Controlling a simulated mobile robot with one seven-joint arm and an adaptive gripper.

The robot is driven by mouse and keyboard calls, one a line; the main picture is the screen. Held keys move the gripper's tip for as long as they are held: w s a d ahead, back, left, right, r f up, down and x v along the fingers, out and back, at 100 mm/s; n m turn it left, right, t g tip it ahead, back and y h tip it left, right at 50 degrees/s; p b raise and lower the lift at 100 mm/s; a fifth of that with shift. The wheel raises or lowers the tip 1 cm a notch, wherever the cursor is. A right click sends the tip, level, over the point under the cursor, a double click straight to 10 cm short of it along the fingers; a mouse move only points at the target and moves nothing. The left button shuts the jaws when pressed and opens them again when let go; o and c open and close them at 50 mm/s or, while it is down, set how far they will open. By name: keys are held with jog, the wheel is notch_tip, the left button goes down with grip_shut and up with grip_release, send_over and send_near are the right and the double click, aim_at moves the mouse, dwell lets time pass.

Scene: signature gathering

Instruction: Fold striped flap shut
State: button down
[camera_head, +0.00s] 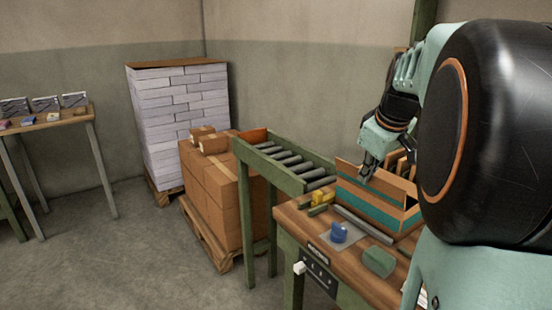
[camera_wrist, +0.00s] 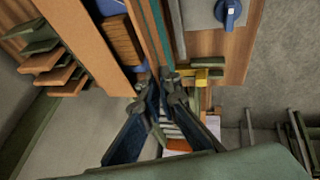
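An open cardboard box (camera_head: 372,200) with a teal band along its side stands on the workbench. A flap stands up at its left end, and black striping shows at its near right corner. My gripper (camera_head: 367,172) is at the box's upper left edge. In the wrist view, my fingertips (camera_wrist: 162,78) are close together near the end of the teal-banded wall (camera_wrist: 152,28). I cannot tell whether they touch it or hold anything. A wide cardboard flap (camera_wrist: 75,35) lies left of them. A brown block and something blue show inside the box. My arm hides the box's right side.
A blue item (camera_head: 339,232) on a grey mat, a yellow tool (camera_head: 322,198) and a green block (camera_head: 379,262) lie on the workbench (camera_head: 298,222). A roller conveyor (camera_head: 290,160) adjoins it at the back left. Stacked cartons (camera_head: 215,195) stand beyond.

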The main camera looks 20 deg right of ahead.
jog(key=d+g+y+p, duration=0.1)
jog(key=y+p, duration=0.2)
jog(key=p, duration=0.3)
jog(key=w+d+m+g+y+p, duration=0.1)
jog(key=d+y+p, duration=0.1)
jog(key=p, duration=0.4)
jog(key=d+m+g+y+p, duration=0.1)
jog(key=d+y+p, duration=0.1)
jog(key=y+p, duration=0.2)
jog(key=shift+w+f+p, duration=0.15)
jog(key=shift+w+p, duration=0.2)
jog(key=shift+p, duration=0.8)
jog(key=shift+w+d+f+m+g+y+p, duration=0.1)
jog(key=shift+d+f+m+g+y+p, duration=0.25)
jog(key=shift+y+p, duration=0.45)
jog(key=shift+w+d+f+m+g+y+p, duration=0.15)
jog(key=shift+f+y+p, duration=0.3)
jog(key=shift+y+p, duration=0.3)
jog(key=shift+f, duration=0.1)
